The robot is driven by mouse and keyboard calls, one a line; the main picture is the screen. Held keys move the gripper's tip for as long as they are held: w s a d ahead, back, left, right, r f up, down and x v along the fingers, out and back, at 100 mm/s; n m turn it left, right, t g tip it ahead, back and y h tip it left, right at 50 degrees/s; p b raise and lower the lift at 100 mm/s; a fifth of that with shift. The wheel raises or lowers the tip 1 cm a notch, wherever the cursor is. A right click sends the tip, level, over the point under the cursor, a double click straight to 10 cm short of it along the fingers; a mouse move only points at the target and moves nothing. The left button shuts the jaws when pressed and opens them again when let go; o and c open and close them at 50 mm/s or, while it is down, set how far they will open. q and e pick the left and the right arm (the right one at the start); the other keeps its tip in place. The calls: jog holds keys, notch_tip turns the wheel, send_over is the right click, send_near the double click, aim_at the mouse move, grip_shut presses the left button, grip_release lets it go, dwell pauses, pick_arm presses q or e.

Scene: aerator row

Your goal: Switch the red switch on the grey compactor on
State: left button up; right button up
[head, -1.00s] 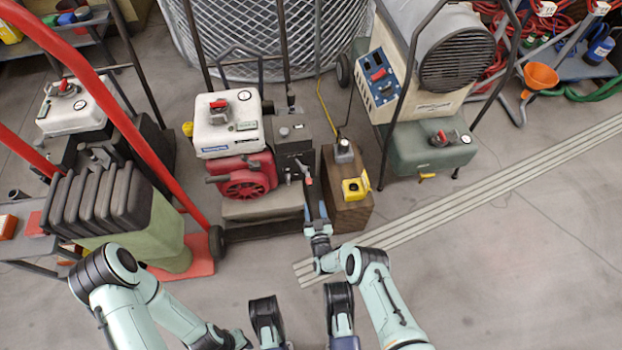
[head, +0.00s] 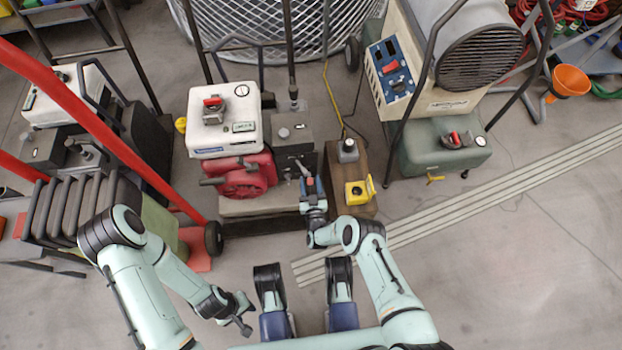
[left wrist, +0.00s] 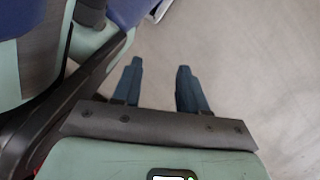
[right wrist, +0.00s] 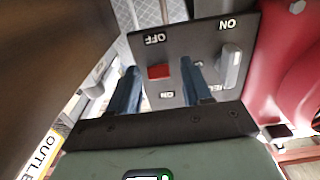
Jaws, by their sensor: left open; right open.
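The compactor's grey panel (right wrist: 205,45) fills the middle of the right wrist view. The red switch (right wrist: 159,72) sits on it, between an OFF label and an ON label that appear upside down. I cannot tell clearly which way the switch is set. A light grey lever (right wrist: 232,62) stands to its right, by another ON label. My right gripper (right wrist: 162,82) is open, its fingers either side of the red switch in the picture; contact is unclear. In the head view my right gripper (head: 312,183) is in front of the grey housing (head: 293,138). My left gripper (head: 240,312) is open and empty above bare floor.
A red engine (head: 246,178) and white tank (head: 224,125) adjoin the grey housing. A brown box (head: 352,192) with a yellow switch cover stands just right of my right gripper. A green-tanked heater (head: 440,150) stands further right. Floor (head: 480,260) at the lower right is clear.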

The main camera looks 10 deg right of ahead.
aim_at(310, 180)
jog(key=shift+s, duration=0.1)
jog(key=shift+c, duration=0.9)
grip_shut()
notch_tip(310, 180, up, 3)
jog(key=g+p, duration=0.5)
jog(key=shift+f+p, duration=0.2)
jog(key=shift+p, duration=0.2)
pick_arm(q)
jog(key=w+d+r+t, duration=0.1)
jog(key=w+r+t, duration=0.3)
jog(key=w+r, duration=0.4)
jog(key=shift+w+d+r+m, duration=0.3)
jog(key=shift+w+r+m, duration=0.1)
jog(key=shift+w, duration=1.6)
pick_arm(e)
jog(key=shift+r+g, duration=0.2)
jog(key=shift+g, duration=0.8)
jog(key=shift+o, duration=0.9)
grip_release()
jog(key=shift+w, duration=0.2)
jog(key=shift+s, duration=0.1)
